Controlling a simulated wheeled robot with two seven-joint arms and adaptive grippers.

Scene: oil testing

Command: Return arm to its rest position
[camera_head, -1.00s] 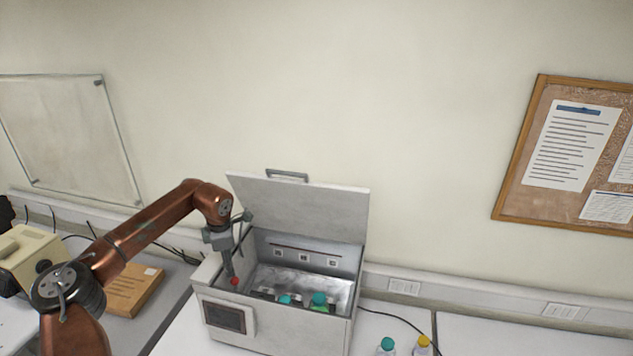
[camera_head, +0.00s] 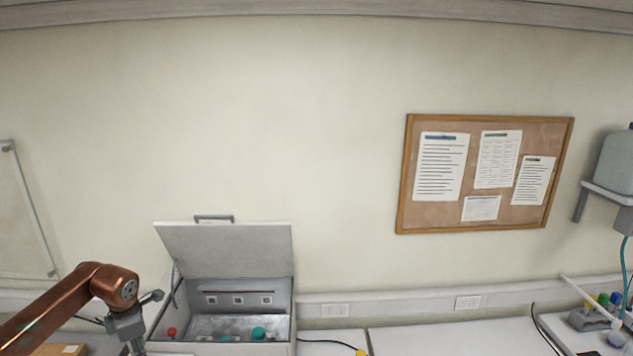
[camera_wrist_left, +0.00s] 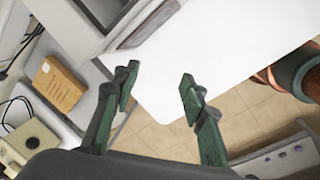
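My copper left arm (camera_head: 60,305) comes in from the lower left of the head view. Its gripper (camera_wrist_left: 158,90) is open and empty in the left wrist view, with two green fingers apart. In the head view its wrist is left of the grey box, and its fingertips are cut off by the lower edge. The grey metal box (camera_head: 293,325) has its lid (camera_head: 225,250) raised. Inside are a red cap (camera_head: 171,332) and a teal cap (camera_head: 258,333). My right gripper is not in view.
The white table (camera_wrist_left: 225,45) is clear below the left gripper. A brown carton (camera_wrist_left: 60,84) and a cream device (camera_wrist_left: 22,140) lie to the left. A yellow-capped bottle (camera_head: 361,352) stands right of the box. A rack with coloured caps (camera_head: 590,320) is at the far right.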

